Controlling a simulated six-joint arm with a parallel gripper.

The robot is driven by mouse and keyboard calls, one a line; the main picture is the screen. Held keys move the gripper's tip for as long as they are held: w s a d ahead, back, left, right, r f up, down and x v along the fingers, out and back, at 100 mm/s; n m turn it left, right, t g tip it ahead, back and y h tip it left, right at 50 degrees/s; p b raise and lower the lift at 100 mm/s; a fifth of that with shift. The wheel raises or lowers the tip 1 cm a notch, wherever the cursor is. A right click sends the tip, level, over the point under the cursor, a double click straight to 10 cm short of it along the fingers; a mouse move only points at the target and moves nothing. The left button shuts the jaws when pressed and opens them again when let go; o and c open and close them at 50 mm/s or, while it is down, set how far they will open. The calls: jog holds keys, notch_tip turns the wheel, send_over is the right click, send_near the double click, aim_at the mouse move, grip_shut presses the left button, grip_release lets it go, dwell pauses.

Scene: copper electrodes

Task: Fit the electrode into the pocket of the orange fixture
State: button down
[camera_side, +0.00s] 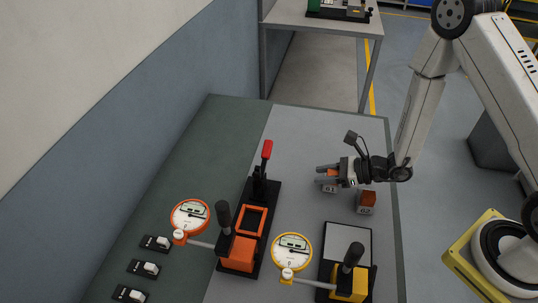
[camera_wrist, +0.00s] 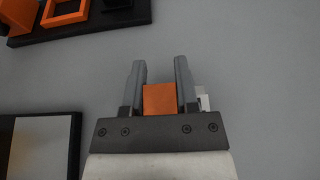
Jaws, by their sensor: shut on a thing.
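The orange fixture (camera_side: 239,252) stands on a black base left of my gripper in the side view. Its pocket has a square orange rim (camera_side: 249,221), and the rim also shows at the upper left of the wrist view (camera_wrist: 65,12). My gripper (camera_side: 332,175) is shut on an electrode (camera_wrist: 160,99), whose orange block shows between the two fingers. In the side view the held electrode (camera_side: 327,187) shows a grey part low at the fingers. A pale piece shows beside the right finger in the wrist view; I cannot tell what it is.
Another orange-topped grey block (camera_side: 367,202) stands on the table below my gripper in the side view. A red-handled clamp (camera_side: 266,150) rises behind the pocket. An orange dial gauge (camera_side: 189,216), a yellow dial gauge (camera_side: 292,252) and a yellow fixture (camera_side: 350,284) stand nearby. Grey table between is clear.

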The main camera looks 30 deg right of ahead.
jog(key=shift+c, duration=1.8)
grip_release()
jog(key=shift+f, duration=0.1)
jog(key=shift+v, duration=6.05)
jog(key=shift+a, duration=0.1)
